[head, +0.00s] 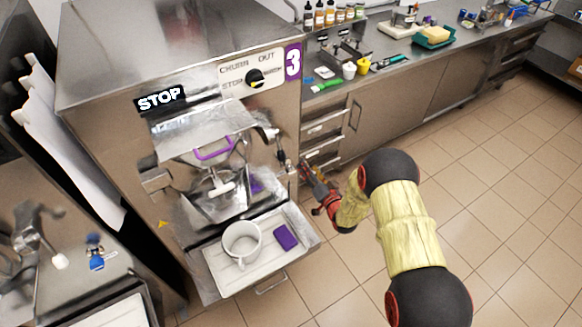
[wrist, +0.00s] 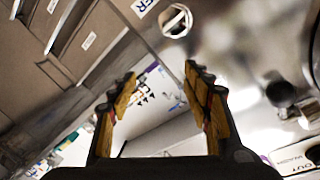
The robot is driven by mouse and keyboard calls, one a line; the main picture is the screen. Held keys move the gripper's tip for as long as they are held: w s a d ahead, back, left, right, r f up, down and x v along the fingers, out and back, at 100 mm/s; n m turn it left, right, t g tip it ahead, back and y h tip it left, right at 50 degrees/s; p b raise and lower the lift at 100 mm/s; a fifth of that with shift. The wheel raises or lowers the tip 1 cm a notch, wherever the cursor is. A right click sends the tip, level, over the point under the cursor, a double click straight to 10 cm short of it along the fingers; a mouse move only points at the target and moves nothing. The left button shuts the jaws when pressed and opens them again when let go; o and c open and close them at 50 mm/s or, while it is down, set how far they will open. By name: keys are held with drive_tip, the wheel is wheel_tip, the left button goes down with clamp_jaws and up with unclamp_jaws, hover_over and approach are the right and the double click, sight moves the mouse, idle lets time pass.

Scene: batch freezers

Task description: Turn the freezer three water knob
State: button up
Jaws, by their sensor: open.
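Freezer three (head: 180,60) is a steel machine with a purple number 3 plate (head: 293,62) and a black dial (head: 255,77) marked for churn, out, wash and stop. In the wrist view, a round pale metal knob (wrist: 175,20) sits beside a label (wrist: 143,6) of which only "ER" shows. It lies beyond the fingertips, at the top of that view, and nothing grips it. In the head view I cannot clearly make out this knob. My gripper (head: 311,178) is beside the freezer's right front edge. In the wrist view my gripper (wrist: 160,72) is open with nothing between its fingers.
A white mug (head: 242,240) and a purple block (head: 285,237) are on the tray (head: 225,280) below the freezer's spout. A counter (head: 400,60) with bottles and cups runs along the back right. The tiled floor (head: 500,200) at right is clear.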

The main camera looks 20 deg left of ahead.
sight(292, 173)
drive_tip(key=s+a+f+y+p, duration=0.1)
drive_tip(key=s+a+f+y, duration=0.1)
drive_tip(key=s+f, duration=0.3)
drive_tip(key=x, duration=0.7)
drive_tip(key=shift+w+a+r, duration=0.1)
drive_tip(key=shift+a+r, duration=0.1)
drive_tip(key=shift+a, duration=0.25)
drive_tip(key=shift+c, duration=1.1)
drive_tip(key=c, duration=0.9)
drive_tip(key=shift+b, duration=0.3)
drive_tip(key=shift+c, duration=0.2)
